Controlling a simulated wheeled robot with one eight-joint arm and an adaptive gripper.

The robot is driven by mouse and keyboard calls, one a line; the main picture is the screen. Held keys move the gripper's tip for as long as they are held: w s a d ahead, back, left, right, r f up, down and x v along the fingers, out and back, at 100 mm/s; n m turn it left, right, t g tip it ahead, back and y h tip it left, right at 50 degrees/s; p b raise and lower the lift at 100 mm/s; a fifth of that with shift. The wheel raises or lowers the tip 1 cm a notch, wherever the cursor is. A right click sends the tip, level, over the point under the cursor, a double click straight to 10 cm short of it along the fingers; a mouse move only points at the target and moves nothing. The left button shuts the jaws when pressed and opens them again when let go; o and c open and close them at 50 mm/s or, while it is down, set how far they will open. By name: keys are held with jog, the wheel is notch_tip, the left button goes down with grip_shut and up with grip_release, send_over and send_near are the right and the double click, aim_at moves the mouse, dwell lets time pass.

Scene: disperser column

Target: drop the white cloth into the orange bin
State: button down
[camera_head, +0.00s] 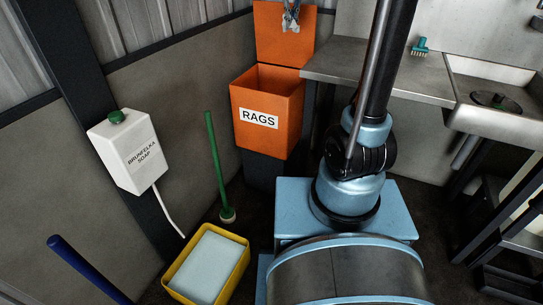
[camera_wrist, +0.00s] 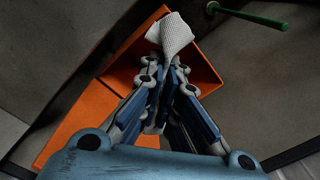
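The white cloth (camera_wrist: 171,35) hangs at the fingertips of my gripper (camera_wrist: 165,66) in the wrist view. The fingers come together on it. Behind the cloth, the orange bin (camera_wrist: 208,68) shows its open top, so the cloth overlaps the bin in this view. In the head view the orange bin (camera_head: 262,136), labelled RAGS, stands against the back wall with its lid raised. My gripper (camera_head: 291,22) shows at the top edge in front of the lid, above the bin. I cannot make out the cloth clearly there. The bin's inside floor is hidden.
A steel counter (camera_head: 350,66) and sink (camera_head: 497,112) lie right of the bin. A green pole (camera_head: 215,160), a yellow tub (camera_head: 238,268) and a white soap dispenser (camera_head: 130,152) are to its left. A blue pole (camera_head: 85,267) leans at the lower left.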

jog(key=w+a+f, duration=0.2)
jog(key=w+f, duration=0.2)
jog(key=f, duration=0.5)
jog(key=w+a+f, duration=0.2)
jog(key=w+f, duration=0.3)
jog(key=f, duration=0.5)
jog(key=w+a+f, duration=0.2)
jog(key=w+f, duration=0.3)
jog(key=f, duration=0.4)
jog(key=shift+w+f, duration=0.15)
jog(key=shift+w, duration=0.05)
jog(key=c, duration=1.8)
grip_release()
jog(key=shift+o, duration=0.5)
jog(key=o, duration=0.5)
jog(key=shift+o, duration=0.2)
